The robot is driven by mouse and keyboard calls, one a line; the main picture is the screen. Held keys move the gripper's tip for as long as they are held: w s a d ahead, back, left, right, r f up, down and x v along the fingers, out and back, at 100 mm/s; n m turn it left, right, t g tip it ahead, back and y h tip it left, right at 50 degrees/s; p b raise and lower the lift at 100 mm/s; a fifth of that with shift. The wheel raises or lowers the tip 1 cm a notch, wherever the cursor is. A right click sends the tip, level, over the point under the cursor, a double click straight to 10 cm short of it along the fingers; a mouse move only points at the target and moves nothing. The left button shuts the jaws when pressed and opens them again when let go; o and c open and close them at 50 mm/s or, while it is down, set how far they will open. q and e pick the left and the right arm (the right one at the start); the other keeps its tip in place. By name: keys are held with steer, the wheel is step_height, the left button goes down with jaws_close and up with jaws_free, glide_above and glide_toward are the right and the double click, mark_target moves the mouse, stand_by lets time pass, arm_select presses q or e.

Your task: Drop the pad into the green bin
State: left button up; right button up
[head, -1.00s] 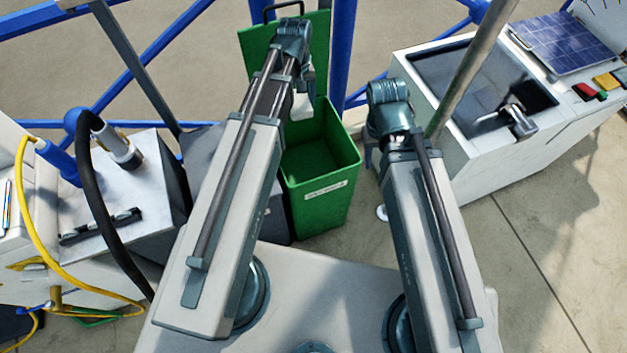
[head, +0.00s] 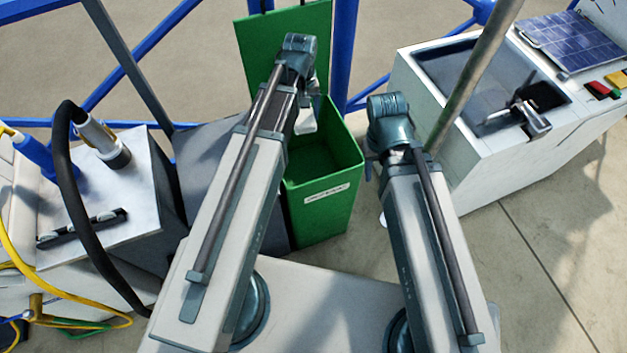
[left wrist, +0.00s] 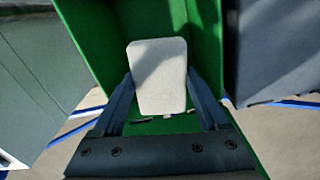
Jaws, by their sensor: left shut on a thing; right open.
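My left gripper (left wrist: 160,88) is shut on a pale, flat, rounded rectangular pad (left wrist: 158,66), with one finger on each side of it. In the head view the pad (head: 305,122) shows as a small whitish piece below the left wrist, over the back part of the green bin's opening. The green bin (head: 322,215) stands on the floor with its lid raised behind and a white label on its front. Its green wall also shows behind the pad in the left wrist view (left wrist: 205,35). My right gripper (head: 369,168) is right of the bin, open, mostly hidden by its own wrist.
A white sink unit (head: 470,165) with a faucet and a solar panel (head: 570,42) stands at right. A grey metal pole (head: 475,75) rises beside my right arm. At left are a bench (head: 100,195), a black hose (head: 66,190) and yellow cable. Blue railing (head: 344,50) runs behind the bin.

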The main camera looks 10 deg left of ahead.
arm_select(q)
step_height(320, 180, down, 2)
steer(key=shift+f+b, duration=0.15)
steer(key=shift+b, duration=0.5)
arm_select(e)
step_height(320, 180, down, 2)
steer(key=shift+f, duration=0.1)
arm_select(q)
steer(key=o, duration=1.1)
step_height(320, 180, up, 14)
steer(key=p, duration=1.4)
arm_select(e)
step_height(320, 180, up, 14)
arm_select(q)
steer(key=shift+s+d, duration=0.1)
